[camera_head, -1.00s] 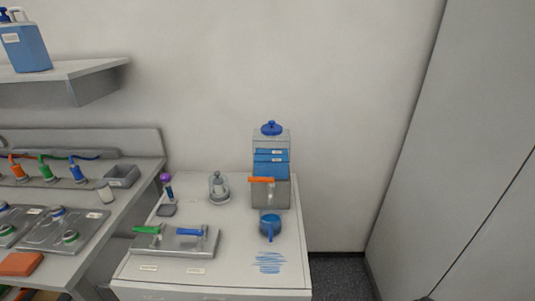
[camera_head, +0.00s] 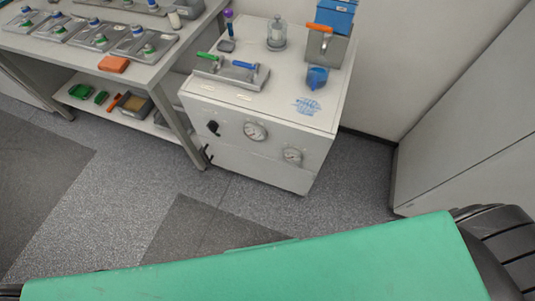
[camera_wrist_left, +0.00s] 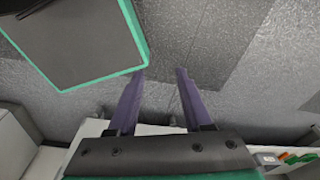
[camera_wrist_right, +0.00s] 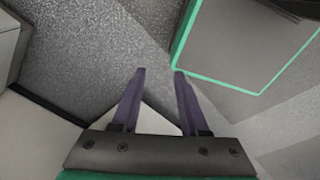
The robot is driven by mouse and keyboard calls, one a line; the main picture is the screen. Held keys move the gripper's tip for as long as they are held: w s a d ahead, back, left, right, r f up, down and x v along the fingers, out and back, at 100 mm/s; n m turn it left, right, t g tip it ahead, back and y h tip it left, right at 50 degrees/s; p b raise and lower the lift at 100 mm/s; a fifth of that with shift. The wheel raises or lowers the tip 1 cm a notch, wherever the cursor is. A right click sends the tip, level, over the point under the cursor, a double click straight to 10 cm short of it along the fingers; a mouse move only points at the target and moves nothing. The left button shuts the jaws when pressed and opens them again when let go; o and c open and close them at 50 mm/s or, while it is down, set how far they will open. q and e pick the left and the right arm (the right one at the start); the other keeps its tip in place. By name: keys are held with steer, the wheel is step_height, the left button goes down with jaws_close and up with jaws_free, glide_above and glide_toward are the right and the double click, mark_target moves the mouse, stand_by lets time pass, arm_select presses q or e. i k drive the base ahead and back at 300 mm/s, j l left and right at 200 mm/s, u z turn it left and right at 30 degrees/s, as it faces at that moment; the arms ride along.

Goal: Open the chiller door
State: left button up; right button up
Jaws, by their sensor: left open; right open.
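A white cabinet (camera_head: 262,163), which looks like the chiller, stands at the upper middle of the head view. Its front has a black knob (camera_head: 213,128), a large round gauge (camera_head: 255,131) and a smaller gauge (camera_head: 292,156). A small black part (camera_head: 207,155) shows low at its left edge. No door on it stands open that I can see. My left gripper (camera_wrist_left: 160,72) is open and empty over the floor in the left wrist view. My right gripper (camera_wrist_right: 160,72) is open and empty in the right wrist view. Neither gripper shows in the head view.
On the cabinet top are a grey block with green and blue handles (camera_head: 232,72), a blue cup (camera_head: 317,77) and a glass vessel (camera_head: 276,34). A bench (camera_head: 140,72) with a lower shelf stands left. Grey floor (camera_head: 125,190) lies clear in front. A tall panel (camera_head: 470,120) is at right.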

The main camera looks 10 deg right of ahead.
mark_target(294, 179)
steer(key=i+j+z, duration=0.1)
steer(key=i+j, duration=0.15)
steer(key=i+j+z, duration=0.1)
steer(key=j, duration=0.3)
steer(key=i+j, duration=0.3)
steer(key=j+z, duration=0.05)
